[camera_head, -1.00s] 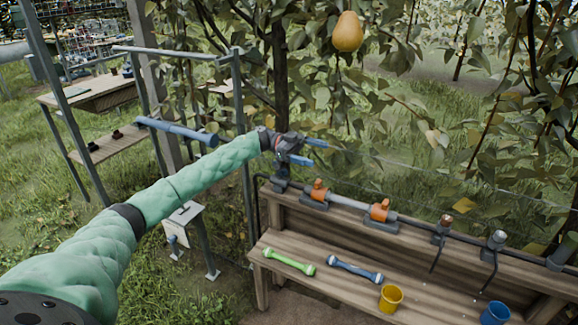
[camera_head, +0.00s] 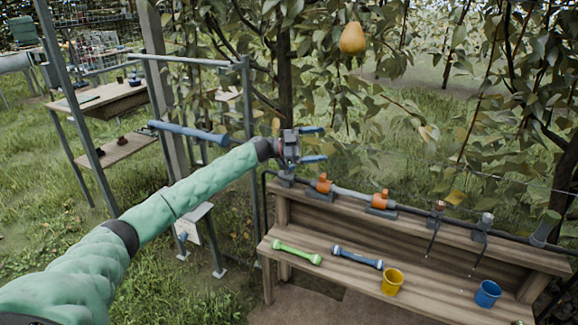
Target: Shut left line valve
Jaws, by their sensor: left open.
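The left line valve (camera_head: 323,184) is an orange valve on the pipe that runs along the bench's upper shelf. A second orange valve (camera_head: 380,200) sits to its right, joined by a grey pipe length (camera_head: 351,193). My left gripper (camera_head: 318,145) is open and empty, with its two blue fingers pointing right. In the picture it is just above the left valve, apart from it. My right gripper is not in view.
The wooden bench (camera_head: 345,272) holds a green tool (camera_head: 297,253), a blue tool (camera_head: 357,257), a yellow cup (camera_head: 391,281) and a blue cup (camera_head: 487,293). A metal frame (camera_head: 249,130) stands left. A pear (camera_head: 352,39) hangs above.

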